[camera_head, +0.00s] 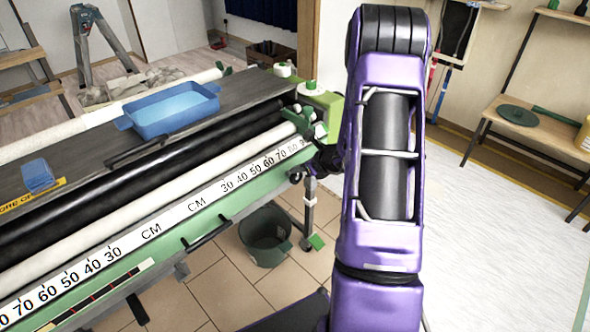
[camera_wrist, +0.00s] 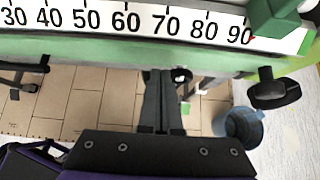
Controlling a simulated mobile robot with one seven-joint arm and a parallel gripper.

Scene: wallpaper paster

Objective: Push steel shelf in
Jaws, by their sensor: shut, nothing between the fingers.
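The wallpaper paster is a long green bench with a white centimetre ruler (camera_head: 200,200) along its front and black and white rollers behind it. A grey flat shelf (camera_head: 243,92) runs along its top behind the rollers; I cannot tell for certain that this is the steel shelf. In the wrist view my gripper (camera_wrist: 158,76) is shut and empty. Its fingertips appear just below the green front edge (camera_wrist: 100,49), under the ruler's 70 mark; contact cannot be told. My purple arm hides part of the bench's right end and my gripper in the head view.
A blue tray (camera_head: 172,108) and a small blue item (camera_head: 38,175) rest on the grey shelf. A black handle (camera_head: 206,231) sticks out in front. A bucket (camera_head: 265,240) stands on the tiled floor below the right end. White floor at right is clear.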

